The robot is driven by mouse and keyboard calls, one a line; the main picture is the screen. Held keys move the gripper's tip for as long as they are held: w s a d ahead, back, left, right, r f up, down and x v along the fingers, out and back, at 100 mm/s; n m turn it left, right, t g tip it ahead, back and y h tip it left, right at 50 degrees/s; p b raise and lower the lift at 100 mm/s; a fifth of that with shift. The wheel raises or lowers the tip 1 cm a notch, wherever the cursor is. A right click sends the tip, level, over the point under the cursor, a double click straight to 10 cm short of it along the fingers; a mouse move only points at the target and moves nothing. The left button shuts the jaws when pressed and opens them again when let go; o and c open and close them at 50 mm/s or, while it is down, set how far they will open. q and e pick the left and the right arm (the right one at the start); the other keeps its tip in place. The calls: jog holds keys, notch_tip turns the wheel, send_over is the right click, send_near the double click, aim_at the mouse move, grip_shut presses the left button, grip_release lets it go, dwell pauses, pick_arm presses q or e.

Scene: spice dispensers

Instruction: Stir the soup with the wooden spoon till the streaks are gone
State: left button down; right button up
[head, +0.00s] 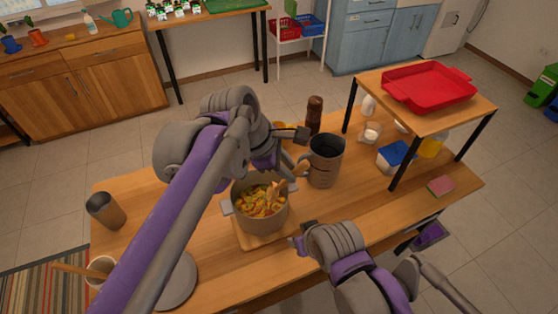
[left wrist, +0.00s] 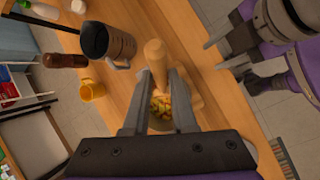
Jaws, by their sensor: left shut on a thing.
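The pot (head: 240,220) stands on a wooden board (head: 262,239) near the middle of the table. The soup (head: 258,203) in it is yellow-orange with chunks and red bits; I cannot tell streaks apart from pieces. The wooden spoon (head: 276,188) reaches into the pot. My left gripper (left wrist: 157,90) is shut on the spoon, whose pale wood (left wrist: 155,55) shows between the fingers. Part of the soup (left wrist: 161,106) shows behind them. My left arm hides the gripper's grip in the head view. My right gripper (head: 298,243) is right of the pot, apart from it; its jaws are unclear.
A dark metal pitcher (head: 325,160) stands close right of the pot, with a brown grinder (head: 314,115) behind it. A metal cup (head: 105,210) is at the left. A raised shelf with a red tray (head: 428,88) stands at the right. The front right tabletop is mostly clear.

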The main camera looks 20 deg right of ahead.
aim_at(271, 191)
pick_arm(q)
jog(key=f, duration=0.1)
jog(key=w+f+b, duration=0.1)
jog(key=f, duration=0.1)
jog(key=a+f+b, duration=0.1)
jog(key=f, duration=0.1)
jog(key=shift+w+f, duration=0.25)
jog(key=shift+w, duration=0.15)
jog(key=shift+w+a+f+b, duration=0.35)
jog(key=shift+w+f+b, duration=0.25)
jog(key=shift+f, duration=0.6)
jog(key=shift+w+a+f+b, duration=0.35)
jog(key=shift+f+b, duration=0.4)
jog(key=shift+f, duration=0.4)
jog(key=shift+w+a+f+b, duration=0.3)
jog(key=shift+w+f+b, duration=0.35)
jog(key=shift+f, duration=0.55)
pick_arm(e)
notch_tip(271, 191, down, 8)
jog(key=s, duration=0.2)
jog(key=shift+s+g, duration=0.25)
jog(key=shift+g, duration=0.05)
pick_arm(q)
jog(key=shift+s, duration=0.1)
jog(key=shift+a, duration=0.1)
